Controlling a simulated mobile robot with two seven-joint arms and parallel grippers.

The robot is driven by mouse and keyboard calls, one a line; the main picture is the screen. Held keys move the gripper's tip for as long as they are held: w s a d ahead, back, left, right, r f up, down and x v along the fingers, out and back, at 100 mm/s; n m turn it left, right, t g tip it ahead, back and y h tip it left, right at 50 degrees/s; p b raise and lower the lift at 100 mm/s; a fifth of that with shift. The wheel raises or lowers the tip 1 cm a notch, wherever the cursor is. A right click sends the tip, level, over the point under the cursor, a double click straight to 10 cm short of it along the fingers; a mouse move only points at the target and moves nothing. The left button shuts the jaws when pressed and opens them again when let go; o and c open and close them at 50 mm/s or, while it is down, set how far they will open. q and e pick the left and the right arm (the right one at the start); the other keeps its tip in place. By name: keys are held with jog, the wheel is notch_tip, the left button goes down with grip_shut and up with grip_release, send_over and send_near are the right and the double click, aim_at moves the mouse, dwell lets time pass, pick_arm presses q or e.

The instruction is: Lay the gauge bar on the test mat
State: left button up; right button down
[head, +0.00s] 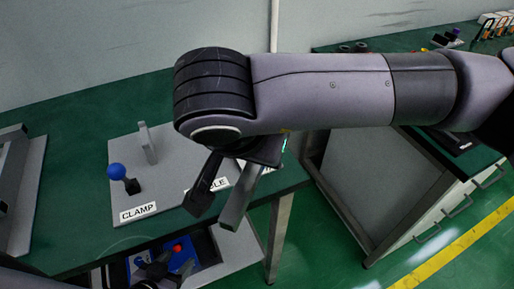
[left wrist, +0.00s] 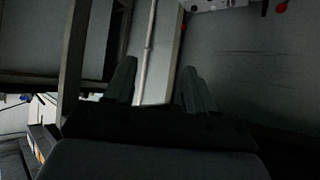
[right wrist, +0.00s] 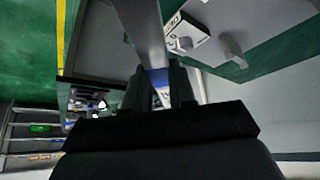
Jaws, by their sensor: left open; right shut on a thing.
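A plain grey bar (head: 239,197), which looks like the gauge bar, hangs tilted below my right wrist in the head view. In the right wrist view the bar (right wrist: 142,28) runs up from between the fingers of my right gripper (right wrist: 157,88), which is shut on it. The bar is held in the air before the bench edge. My left gripper (head: 165,264) is low at the bottom of the head view, partly cut off. In the left wrist view my left gripper (left wrist: 158,82) is open with nothing between its fingers. I cannot make out the test mat for certain.
A grey fixture plate (head: 165,185) with a blue-knobbed lever (head: 117,171) and a CLAMP label (head: 138,212) lies on the green bench (head: 60,135). A blue panel with a red knob (head: 177,248) sits below the bench edge. A second bench (head: 395,45) stands right.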

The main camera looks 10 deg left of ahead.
pick_arm(q)
jog(key=shift+d+r+h, duration=0.15)
jog(key=shift+d+r, duration=0.15)
jog(key=shift+d, duration=0.3)
jog(key=shift+d+r+h, duration=0.15)
jog(key=shift+d+r, duration=0.15)
jog(key=shift+d, duration=0.25)
